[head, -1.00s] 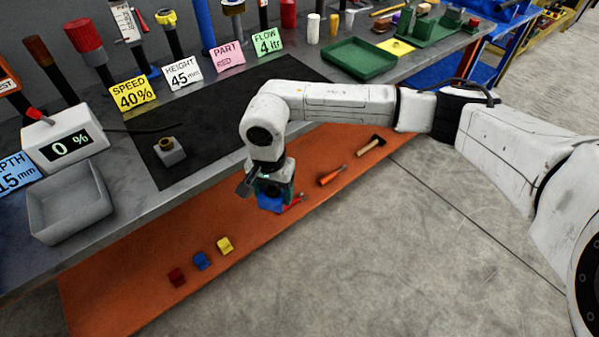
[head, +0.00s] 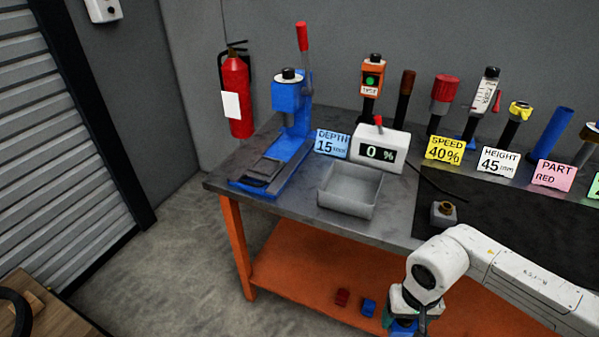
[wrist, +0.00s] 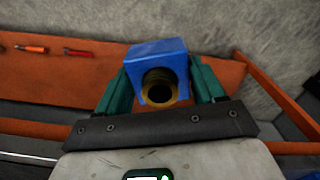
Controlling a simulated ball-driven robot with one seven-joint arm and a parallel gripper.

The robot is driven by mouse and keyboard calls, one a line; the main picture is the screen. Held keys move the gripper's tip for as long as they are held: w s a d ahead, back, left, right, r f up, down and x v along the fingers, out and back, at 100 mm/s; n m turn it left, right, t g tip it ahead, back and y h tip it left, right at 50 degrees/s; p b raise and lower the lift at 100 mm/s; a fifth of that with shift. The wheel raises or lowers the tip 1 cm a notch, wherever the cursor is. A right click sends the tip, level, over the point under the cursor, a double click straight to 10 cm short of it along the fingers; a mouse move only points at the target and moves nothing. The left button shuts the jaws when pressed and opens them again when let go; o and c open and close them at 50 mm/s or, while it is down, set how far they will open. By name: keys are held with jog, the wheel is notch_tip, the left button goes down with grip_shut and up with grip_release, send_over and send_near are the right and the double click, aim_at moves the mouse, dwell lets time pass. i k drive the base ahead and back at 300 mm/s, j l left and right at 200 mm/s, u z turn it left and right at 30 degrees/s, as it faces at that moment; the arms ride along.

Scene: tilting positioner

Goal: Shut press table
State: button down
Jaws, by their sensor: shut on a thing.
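The blue press (head: 290,105) stands at the left end of the bench, with a red-tipped lever upright behind it. Its dark press table (head: 258,172) lies on the blue base, toward the front and out from under the ram. Whether it is latched or slid fully out I cannot tell. My gripper (wrist: 158,72) has green fingers shut on a blue block (wrist: 158,52) with a round brass-rimmed hole. In the head view the gripper is at the bottom edge, partly cut off, low in front of the bench and well right of the press.
A grey open bin (head: 350,190) and the 0 % display (head: 378,150) stand right of the press. A small block with a brass ring (head: 443,212) sits on the black mat. Floor left of the bench is clear.

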aim_at(266, 167)
jog(key=i+j+u, duration=0.6)
jog(key=i+u, duration=0.35)
jog(key=i+j, duration=0.1)
jog(key=i, duration=0.45)
jog(key=i+j, duration=0.1)
jog(key=i, duration=0.45)
jog(key=u, duration=0.05)
